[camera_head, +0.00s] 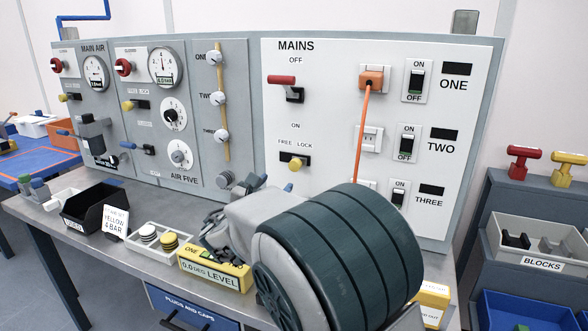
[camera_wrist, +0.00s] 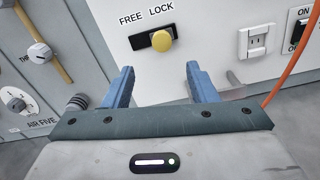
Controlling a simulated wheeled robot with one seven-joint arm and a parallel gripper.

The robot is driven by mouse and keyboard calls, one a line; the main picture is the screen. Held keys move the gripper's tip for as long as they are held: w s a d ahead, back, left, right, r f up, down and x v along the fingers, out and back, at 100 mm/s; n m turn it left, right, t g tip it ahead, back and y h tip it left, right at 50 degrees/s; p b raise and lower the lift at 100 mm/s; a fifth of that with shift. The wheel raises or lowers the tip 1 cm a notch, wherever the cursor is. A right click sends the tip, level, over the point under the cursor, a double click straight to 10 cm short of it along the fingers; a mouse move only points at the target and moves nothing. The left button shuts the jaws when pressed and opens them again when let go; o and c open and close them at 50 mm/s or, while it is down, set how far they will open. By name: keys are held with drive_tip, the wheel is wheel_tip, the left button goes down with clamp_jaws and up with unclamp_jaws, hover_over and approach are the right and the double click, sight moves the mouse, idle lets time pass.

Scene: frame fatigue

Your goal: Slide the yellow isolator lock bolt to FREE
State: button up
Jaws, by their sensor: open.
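The yellow isolator lock bolt (camera_head: 295,164) is a round yellow knob on a black slot plate, low on the white MAINS panel. It also shows in the wrist view (camera_wrist: 161,41), where it sits toward the right of its slot, below the word LOCK. FREE is printed to the left. My gripper (camera_wrist: 162,84) is open, with its two blue fingers apart and nothing between them. In the wrist view the knob appears just beyond the fingertips, between them and apart from both. In the head view my arm hides much of the gripper.
Above the bolt is a red-handled switch (camera_head: 283,80) at OFF. An orange plug (camera_head: 372,79) with a hanging orange cable is to the right, above a white socket (camera_wrist: 257,40). A yellow level (camera_head: 212,270) and a black bin (camera_head: 95,207) stand on the bench below.

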sight(294, 166)
drive_tip(key=x, duration=1.3)
drive_tip(key=shift+d, duration=0.1)
